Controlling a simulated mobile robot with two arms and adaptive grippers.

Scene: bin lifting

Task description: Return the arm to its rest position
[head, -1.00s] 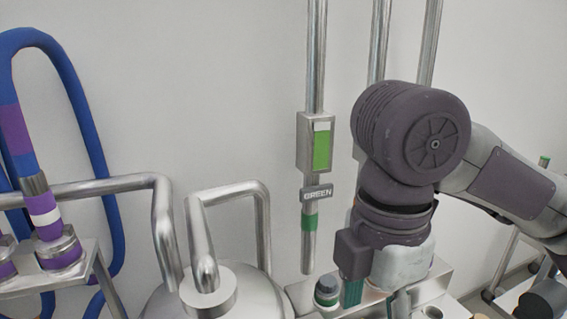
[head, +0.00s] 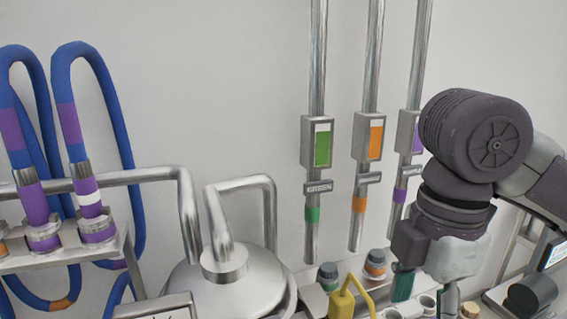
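My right arm comes in from the right, with its dark wrist high beside the hanging pipes. My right gripper (head: 426,287) points down below it, over a metal rack. Its two fingertips, with teal parts, stand apart, and I see nothing between them. The lower part of the gripper is close to the rack's holes in the picture. Whether it touches anything there I cannot tell. My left gripper is not in view.
Pipes with green (head: 322,146), orange (head: 375,140) and purple labels hang at the back. A green-capped (head: 327,272) and an orange-capped container (head: 375,262) stand near a yellow handle (head: 350,292). A steel vessel (head: 245,290) and blue hoses (head: 107,115) are to the left.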

